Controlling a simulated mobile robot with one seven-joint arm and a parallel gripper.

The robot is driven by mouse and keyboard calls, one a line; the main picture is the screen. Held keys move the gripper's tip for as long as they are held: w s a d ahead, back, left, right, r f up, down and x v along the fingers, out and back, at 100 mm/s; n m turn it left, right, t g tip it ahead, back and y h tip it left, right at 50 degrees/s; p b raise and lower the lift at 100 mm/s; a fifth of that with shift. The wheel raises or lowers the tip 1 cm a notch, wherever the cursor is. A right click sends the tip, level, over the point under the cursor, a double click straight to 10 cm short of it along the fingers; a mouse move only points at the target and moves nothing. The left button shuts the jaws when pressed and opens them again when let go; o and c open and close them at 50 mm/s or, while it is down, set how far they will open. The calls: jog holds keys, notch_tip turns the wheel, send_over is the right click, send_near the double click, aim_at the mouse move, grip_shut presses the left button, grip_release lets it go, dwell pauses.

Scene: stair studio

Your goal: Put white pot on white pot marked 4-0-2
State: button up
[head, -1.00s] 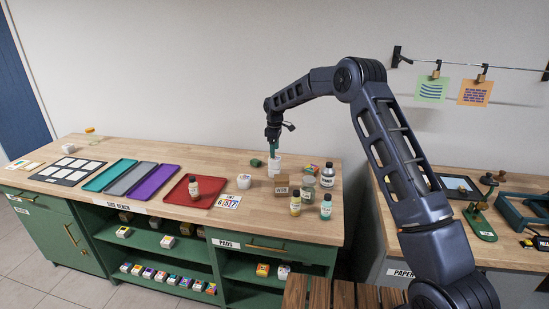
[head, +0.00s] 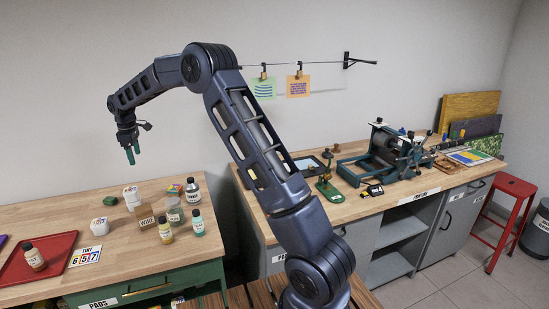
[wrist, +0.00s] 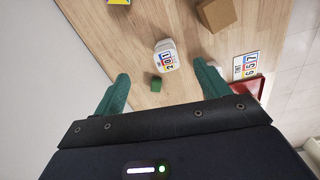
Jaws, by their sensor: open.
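In the head view a tall white shape (head: 131,198) stands upright behind the wooden block. It looks like two white pots stacked one on the other, though the seam is small. In the wrist view a white pot top (wrist: 164,50) shows a coloured number label, too small and turned to read surely. Another white pot (head: 99,228) stands alone in front and to the left. My gripper (head: 131,157) hangs above the tall stack, apart from it. Its green fingers spread wide and empty in the wrist view (wrist: 161,72).
A green block (head: 110,201) lies left of the stack, and the wooden block (head: 146,221) sits in front right. Several bottles (head: 194,192) stand to the right. A number card (head: 86,257) and a red tray (head: 60,247) lie at front left.

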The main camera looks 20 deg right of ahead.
jog(key=s+d+r+m+t, duration=0.1)
jog(key=s+d+r+m, duration=0.2)
jog(key=s+d+r, duration=0.45)
jog(key=s+d+r+m, duration=0.2)
jog(key=s+d+r, duration=0.2)
jog(key=d, duration=0.7)
jog(key=s+d+r+m+t, duration=0.1)
jog(key=s+d+r+m, duration=0.2)
jog(key=s+d+r, duration=0.5)
jog(key=s+d+f+m+t, duration=0.1)
jog(key=s+d+f+m, duration=0.3)
jog(key=s+d, duration=0.5)
jog(key=s+d+f+m+t, duration=0.1)
jog(key=s+d+f+m, duration=0.3)
jog(key=s+d, duration=0.6)
jog(key=s, duration=0.7)
jog(key=shift+d+f+m, duration=0.15)
jog(key=shift+m, duration=0.15)
